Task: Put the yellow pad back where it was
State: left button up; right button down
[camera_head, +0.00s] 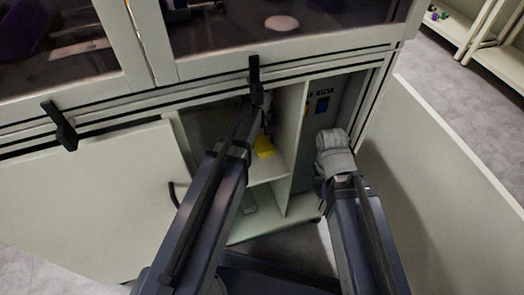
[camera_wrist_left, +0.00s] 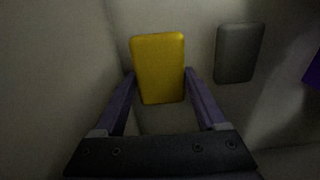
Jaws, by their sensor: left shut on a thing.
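The yellow pad (camera_wrist_left: 158,68) is a rounded block between the two fingers of my left gripper (camera_wrist_left: 160,76) in the left wrist view. The fingers touch its sides, shut on it. In the head view the yellow pad (camera_head: 264,146) shows inside the open lower cabinet, just above the shelf (camera_head: 268,170). My left arm reaches into the cabinet and hides most of its gripper there. I cannot tell whether the pad rests on a surface. The fingers of my right gripper do not show; its wrist is in front of the cabinet's right side.
A dark grey pad (camera_wrist_left: 239,53) lies to the right of the yellow one in the left wrist view. A purple thing (camera_wrist_left: 314,72) is at the right edge. Open cabinet doors stand left (camera_head: 95,200) and right (camera_head: 430,200). A vertical divider (camera_head: 299,150) splits the cabinet.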

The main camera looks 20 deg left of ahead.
aim_at(262, 142)
pick_arm(q)
notch_tip(262, 142, down, 4)
jog(key=b, duration=0.3)
jog(key=shift+r+b, duration=0.15)
jog(key=shift+b, duration=0.2)
jog(key=o, duration=1.1)
jog(key=shift+o, duration=0.2)
notch_tip(262, 142, up, 12)
jog(key=p, duration=1.2)
